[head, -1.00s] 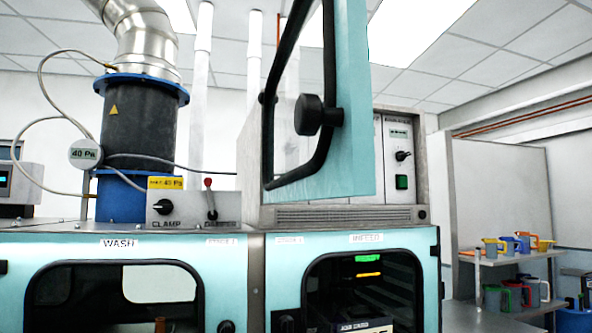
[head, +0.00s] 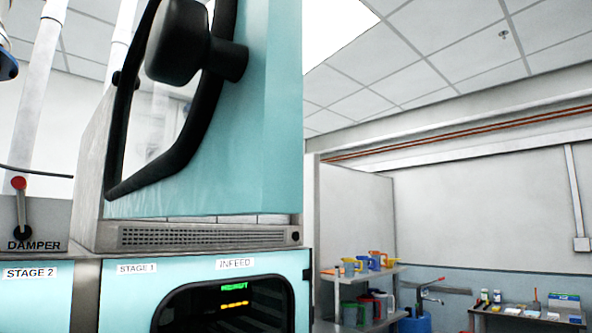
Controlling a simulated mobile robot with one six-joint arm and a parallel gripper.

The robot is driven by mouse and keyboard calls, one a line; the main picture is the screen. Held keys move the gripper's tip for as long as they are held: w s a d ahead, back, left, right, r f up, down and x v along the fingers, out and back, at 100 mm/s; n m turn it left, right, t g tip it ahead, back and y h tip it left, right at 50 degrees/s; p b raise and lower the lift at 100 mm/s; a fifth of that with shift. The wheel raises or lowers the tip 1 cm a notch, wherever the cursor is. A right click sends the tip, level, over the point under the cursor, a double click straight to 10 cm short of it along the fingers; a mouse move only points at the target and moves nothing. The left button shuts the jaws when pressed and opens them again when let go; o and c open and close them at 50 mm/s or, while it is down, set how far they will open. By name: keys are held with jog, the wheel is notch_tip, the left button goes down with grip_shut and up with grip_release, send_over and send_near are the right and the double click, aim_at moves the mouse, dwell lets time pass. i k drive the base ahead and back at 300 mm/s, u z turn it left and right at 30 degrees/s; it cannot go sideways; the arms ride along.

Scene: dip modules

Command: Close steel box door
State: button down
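The steel box (head: 95,180) stands on top of the teal cabinet, at the left of the head view. Its teal door (head: 272,130) stands open and swung out toward me, with a black-rimmed window (head: 150,130). A black knob handle (head: 178,45) sticks out from the door at the upper left. The door's top runs out of the picture. The box's inside and its front panel are hidden behind the door. My gripper is not in view.
The teal cabinet below has a window labelled INFEED (head: 238,300). A damper lever with a red knob (head: 19,183) is at the left. Shelves with coloured jugs (head: 365,268) and a bench (head: 525,315) stand at the right. Open space lies right of the door.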

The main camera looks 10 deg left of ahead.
aim_at(238, 149)
jog(key=z, duration=0.65)
jog(key=k, duration=1.2)
jog(key=u, duration=2.3)
jog(key=i, duration=0.55)
jog(key=u, duration=0.2)
jog(key=k, duration=0.55)
jog(key=z, duration=0.1)
